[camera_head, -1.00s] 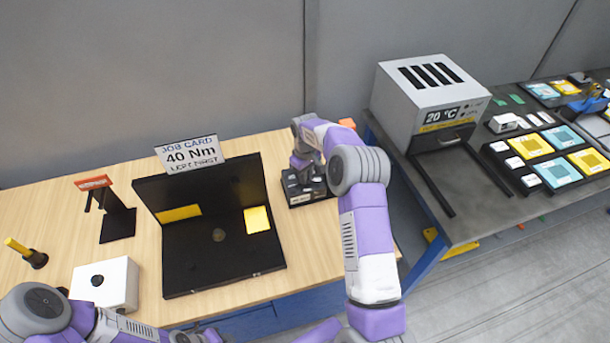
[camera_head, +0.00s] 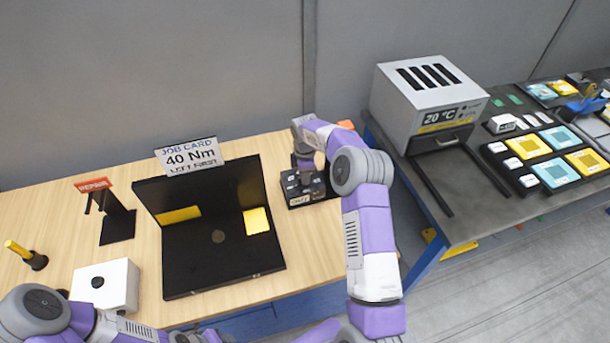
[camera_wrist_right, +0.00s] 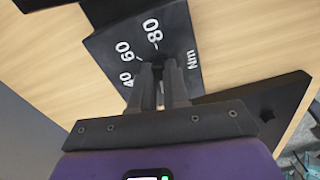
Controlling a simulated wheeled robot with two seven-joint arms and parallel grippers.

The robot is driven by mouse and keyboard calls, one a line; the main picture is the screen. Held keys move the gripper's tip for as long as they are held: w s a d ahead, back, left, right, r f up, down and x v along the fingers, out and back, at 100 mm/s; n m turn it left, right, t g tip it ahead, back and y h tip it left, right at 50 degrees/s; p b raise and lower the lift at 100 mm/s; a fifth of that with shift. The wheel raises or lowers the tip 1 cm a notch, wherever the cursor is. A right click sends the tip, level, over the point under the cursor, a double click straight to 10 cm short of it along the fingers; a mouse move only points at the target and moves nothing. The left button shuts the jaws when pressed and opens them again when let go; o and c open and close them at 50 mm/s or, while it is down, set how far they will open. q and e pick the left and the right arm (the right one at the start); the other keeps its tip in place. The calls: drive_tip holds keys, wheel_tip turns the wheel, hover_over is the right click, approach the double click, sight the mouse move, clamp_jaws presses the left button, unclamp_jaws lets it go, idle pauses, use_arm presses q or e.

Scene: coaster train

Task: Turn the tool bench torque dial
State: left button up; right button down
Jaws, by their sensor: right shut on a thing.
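The torque dial unit (camera_head: 306,197) is a black block on the wooden bench, right of the open black case. In the right wrist view its dark face (camera_wrist_right: 118,48) shows the white marks 40, 60, 80 and Nm. My right gripper (camera_wrist_right: 160,72) points down at this face, its fingers shut on the small dark knob, which is mostly hidden between the fingertips. In the head view the right gripper (camera_head: 305,172) stands over the unit. The job card (camera_head: 189,157) behind the case reads 40 Nm, left first. My left arm shows at the lower left; its gripper jaws cannot be made out.
The open black case (camera_head: 222,255) holds yellow pieces. A white box (camera_head: 118,283), a stand with a red sign (camera_head: 117,222) and a yellow-topped peg (camera_head: 37,261) are at the left. A grey oven (camera_head: 425,95) stands on the right-hand table.

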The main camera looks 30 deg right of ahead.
drive_tip(key=shift+w+n, duration=0.1)
drive_tip(key=shift+n, duration=1.9)
drive_tip(key=c, duration=1.1)
unclamp_jaws()
drive_tip(key=shift+r, duration=0.1)
wheel_tip(320, 180, up, 8)
drive_tip(key=shift+f, duration=0.25)
drive_tip(key=shift+r, duration=0.1)
